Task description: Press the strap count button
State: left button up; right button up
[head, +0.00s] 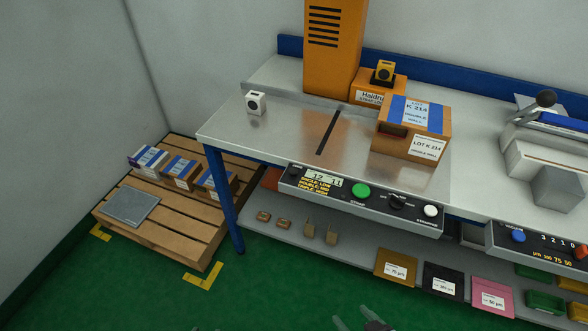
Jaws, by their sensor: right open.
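The control panel (360,200) runs along the front edge of the steel table.
A carton (412,130) with blue tape stands on the steel table (280,130), beside the orange machine column (334,45). Pouches (396,265) and small parts lie on the lower shelf. A pallet (180,225) with boxes stands left. Green floor in front is clear.

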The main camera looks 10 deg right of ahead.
aim_at(293, 172)
jog(key=i+j+z, duration=0.1)
jog(key=z, duration=0.25)
jog(key=j+z, duration=0.1)
jog(key=z, duration=0.25)
jog(key=i+j+z, duration=0.1)
jog(key=z, duration=0.25)
jog(key=i+j+z, duration=0.1)
jog(key=j+z, duration=0.15)
jog(key=j, duration=0.2)
jog(key=j+z, duration=0.2)
jog(key=j, duration=0.25)
jog(key=i+j, duration=0.1)
jog(key=j, duration=0.65)
jog(key=i+j+z, duration=0.15)
jog(key=j, duration=0.55)
